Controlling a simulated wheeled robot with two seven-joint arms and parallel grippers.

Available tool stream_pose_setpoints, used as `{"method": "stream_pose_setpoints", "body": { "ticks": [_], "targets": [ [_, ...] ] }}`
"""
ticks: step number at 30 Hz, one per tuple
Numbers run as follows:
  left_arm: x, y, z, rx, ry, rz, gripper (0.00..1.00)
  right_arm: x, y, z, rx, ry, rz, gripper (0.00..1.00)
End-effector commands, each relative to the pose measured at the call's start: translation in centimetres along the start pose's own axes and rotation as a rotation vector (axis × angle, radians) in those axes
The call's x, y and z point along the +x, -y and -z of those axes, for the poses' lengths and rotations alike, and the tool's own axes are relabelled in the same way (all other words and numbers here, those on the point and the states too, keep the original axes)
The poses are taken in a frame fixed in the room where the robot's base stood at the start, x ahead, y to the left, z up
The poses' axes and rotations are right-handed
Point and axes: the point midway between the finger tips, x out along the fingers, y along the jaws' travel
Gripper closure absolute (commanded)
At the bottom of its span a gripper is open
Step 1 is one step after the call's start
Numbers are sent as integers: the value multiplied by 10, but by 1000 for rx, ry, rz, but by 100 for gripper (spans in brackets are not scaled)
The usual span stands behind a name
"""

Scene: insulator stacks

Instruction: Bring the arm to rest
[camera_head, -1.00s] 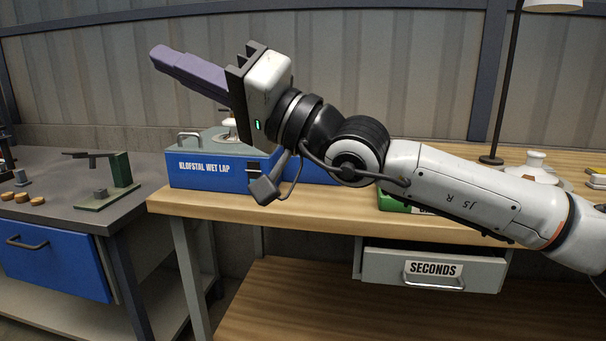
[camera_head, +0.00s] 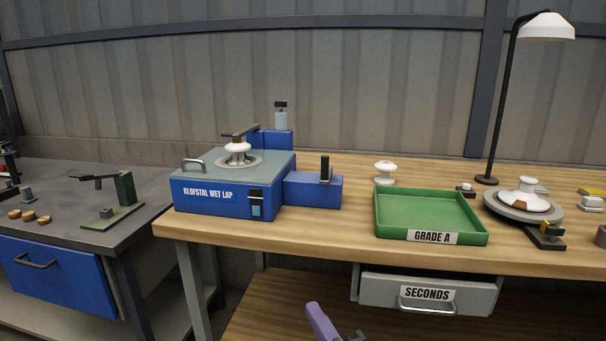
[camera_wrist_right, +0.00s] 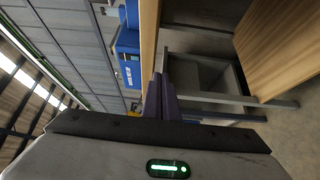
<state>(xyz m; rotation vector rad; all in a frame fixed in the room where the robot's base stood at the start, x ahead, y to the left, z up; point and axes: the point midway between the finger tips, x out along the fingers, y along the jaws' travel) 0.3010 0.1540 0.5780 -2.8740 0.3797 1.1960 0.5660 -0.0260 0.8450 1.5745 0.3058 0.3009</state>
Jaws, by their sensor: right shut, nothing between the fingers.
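My right gripper (camera_head: 320,322) shows at the bottom edge of the head view as purple fingers, low in front of the wooden bench. Most of its arm is out of the picture. In the right wrist view its purple fingers (camera_wrist_right: 159,98) lie together, shut, with nothing seen between them. They point toward the bench edge and the grey frame under it. My left gripper is not in view.
On the wooden bench stand a blue wet lap (camera_head: 215,199) with a white insulator, an empty green tray (camera_head: 385,215), a white insulator (camera_head: 385,170), a round stand (camera_head: 494,204) bearing another, and a lamp (camera_head: 547,27). The seconds drawer (camera_head: 380,291) is below.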

Motion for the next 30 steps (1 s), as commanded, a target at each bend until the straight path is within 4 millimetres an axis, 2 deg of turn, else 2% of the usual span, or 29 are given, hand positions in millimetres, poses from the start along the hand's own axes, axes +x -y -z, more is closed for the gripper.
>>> {"method": "stream_pose_setpoints", "body": {
  "ticks": [1, 3, 5, 6, 10, 12, 15, 18, 20, 30],
  "targets": [
    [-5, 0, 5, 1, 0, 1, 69, -22, 32, -8, 178, 38, 85, 100],
    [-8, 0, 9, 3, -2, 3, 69, -54, 74, -18, 429, 105, 185, 100],
    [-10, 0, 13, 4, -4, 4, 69, -86, 108, -24, 633, 175, 262, 100],
    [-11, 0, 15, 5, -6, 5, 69, -108, 130, -27, 763, 228, 309, 100],
    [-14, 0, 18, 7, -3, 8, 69, -183, 185, -32, 1138, 415, 424, 100],
    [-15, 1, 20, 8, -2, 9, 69, -219, 206, -31, 1296, 510, 462, 100],
    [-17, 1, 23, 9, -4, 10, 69, -260, 225, -30, 1459, 623, 493, 100],
    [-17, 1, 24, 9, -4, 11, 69, -284, 234, -29, 1554, 692, 505, 100],
    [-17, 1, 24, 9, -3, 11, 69, -291, 237, -28, 1582, 714, 508, 100],
    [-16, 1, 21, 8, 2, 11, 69, -294, 239, -28, 1594, 722, 509, 100]
  ]
}}
